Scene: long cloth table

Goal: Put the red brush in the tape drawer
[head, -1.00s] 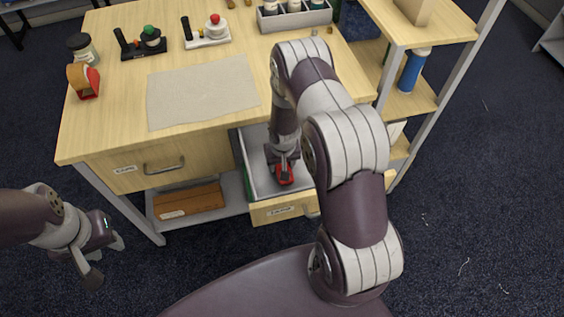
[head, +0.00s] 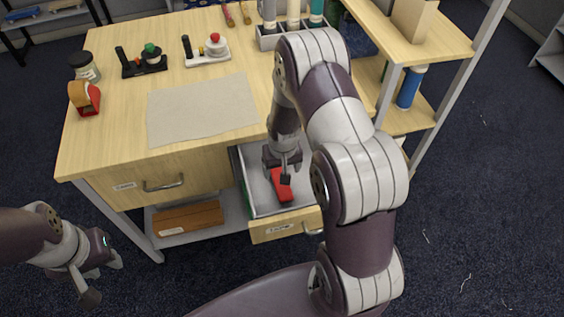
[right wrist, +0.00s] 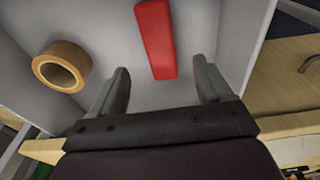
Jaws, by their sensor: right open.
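The red brush (head: 281,185) lies in the open right-hand drawer (head: 248,182) of the table. In the right wrist view the red brush (right wrist: 156,40) lies on the drawer's pale floor with a roll of brown tape (right wrist: 61,67) to its left, apart from it. My right gripper (head: 284,166) is over the drawer, just above the brush. In the right wrist view its two fingers (right wrist: 162,86) are spread apart with nothing between them. My left gripper (head: 103,280) hangs at the lower left, away from the table; its fingers look parted.
The left drawer (head: 160,178) is shut. A grey cloth (head: 202,108) lies on the tabletop. A wooden box (head: 188,218) sits on the lower shelf. Side shelves (head: 437,45) stand at the right.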

